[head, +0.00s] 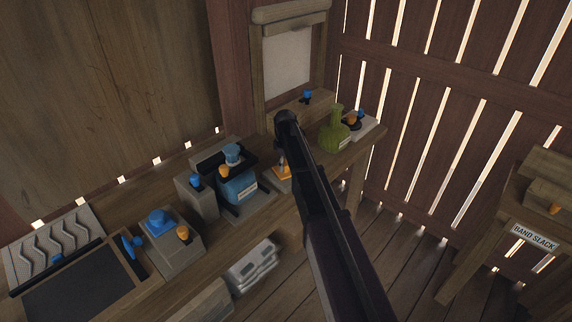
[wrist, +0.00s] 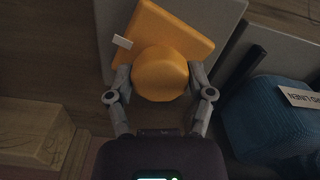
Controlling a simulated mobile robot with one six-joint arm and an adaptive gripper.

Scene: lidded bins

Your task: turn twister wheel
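In the wrist view an orange round knob (wrist: 160,73) sits on a tilted square orange body (wrist: 181,32) with a small white tag. It may be the twister wheel; I cannot be sure. My gripper (wrist: 160,76) is open, with one fingertip on either side of the knob. I see no clear contact. In the head view my arm reaches across the bench and my gripper (head: 284,150) is over the orange piece (head: 283,172), partly hiding it.
A blue labelled object (head: 238,186) stands left of the orange piece; it also shows in the wrist view (wrist: 270,120). A green flask-like object (head: 333,135) stands to the right. Grey boxes with blue and orange knobs (head: 168,240) fill the bench's left. A wooden block (wrist: 35,135) lies left.

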